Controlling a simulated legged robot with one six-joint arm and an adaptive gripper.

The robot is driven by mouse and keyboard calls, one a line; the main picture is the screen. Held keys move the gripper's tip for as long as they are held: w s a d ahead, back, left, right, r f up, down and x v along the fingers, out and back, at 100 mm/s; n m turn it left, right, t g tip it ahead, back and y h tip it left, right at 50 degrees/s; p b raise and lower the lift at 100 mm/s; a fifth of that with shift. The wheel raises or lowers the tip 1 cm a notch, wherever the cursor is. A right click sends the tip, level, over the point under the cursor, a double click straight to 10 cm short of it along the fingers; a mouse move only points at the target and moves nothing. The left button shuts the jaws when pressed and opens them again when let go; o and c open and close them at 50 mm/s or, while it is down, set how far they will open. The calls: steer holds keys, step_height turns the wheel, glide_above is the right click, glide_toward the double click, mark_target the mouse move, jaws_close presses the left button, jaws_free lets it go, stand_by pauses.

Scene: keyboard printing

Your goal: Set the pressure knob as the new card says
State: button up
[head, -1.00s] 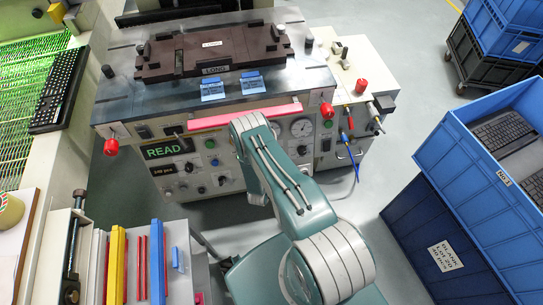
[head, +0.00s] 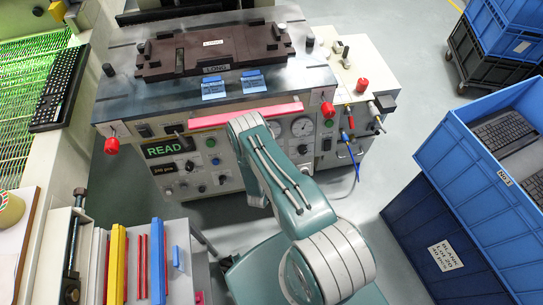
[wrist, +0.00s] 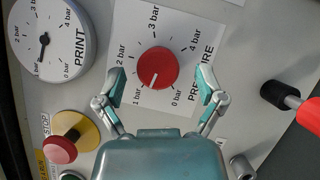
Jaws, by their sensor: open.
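In the wrist view, the red round pressure knob (wrist: 158,66) sits on a white scale plate (wrist: 178,22) marked 0 to 4 bar. Its white pointer line points down and slightly left, between the 0 and 1 bar marks, nearer 1. My gripper (wrist: 160,86) is open, with one finger on each side of the knob and clear gaps to it. In the head view my arm hides the knob and gripper.
A PRINT gauge (wrist: 52,36) is left of the knob. A red stop button (wrist: 60,150) on a yellow ring is lower left, and a red-handled lever (wrist: 300,108) is at right. A pink bar (head: 246,115) runs along the machine front. Blue crates (head: 490,150) stand at right.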

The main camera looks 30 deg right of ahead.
steer(key=v, duration=1.1)
steer(key=shift+f, duration=0.15)
steer(key=shift+w, duration=0.1)
